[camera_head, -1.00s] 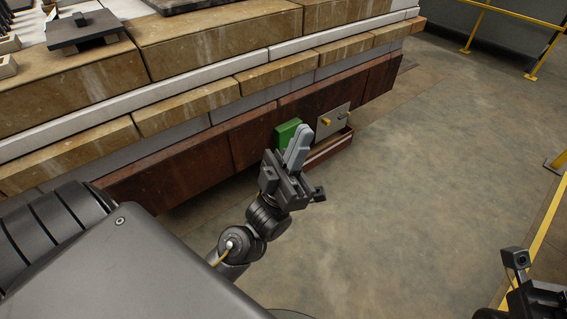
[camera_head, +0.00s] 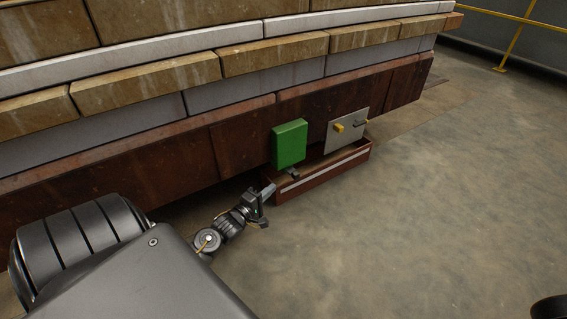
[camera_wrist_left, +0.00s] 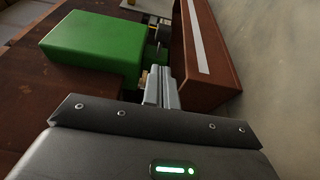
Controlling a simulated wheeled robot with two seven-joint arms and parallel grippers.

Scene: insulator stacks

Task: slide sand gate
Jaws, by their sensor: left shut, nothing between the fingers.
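A green box (camera_head: 290,144) is mounted on the rust-brown side beam. A small dark handle-like part (camera_head: 293,173) shows under it, and in the left wrist view a dark part (camera_wrist_left: 161,34) sits beside the green box (camera_wrist_left: 97,45). I cannot tell for sure which part is the sand gate. My left gripper (camera_head: 269,190) is shut and empty, low beside the near end of the brown trough. In the left wrist view its closed grey fingers (camera_wrist_left: 161,80) point between the green box and the trough (camera_wrist_left: 203,50). My right gripper is not in view.
The brown trough (camera_head: 322,172) with a pale stripe stands under the beam. A grey plate (camera_head: 346,131) with a yellow knob (camera_head: 339,128) is to the right of the green box. The brown beam (camera_head: 170,165) runs above and left. Open floor (camera_head: 430,220) lies to the right.

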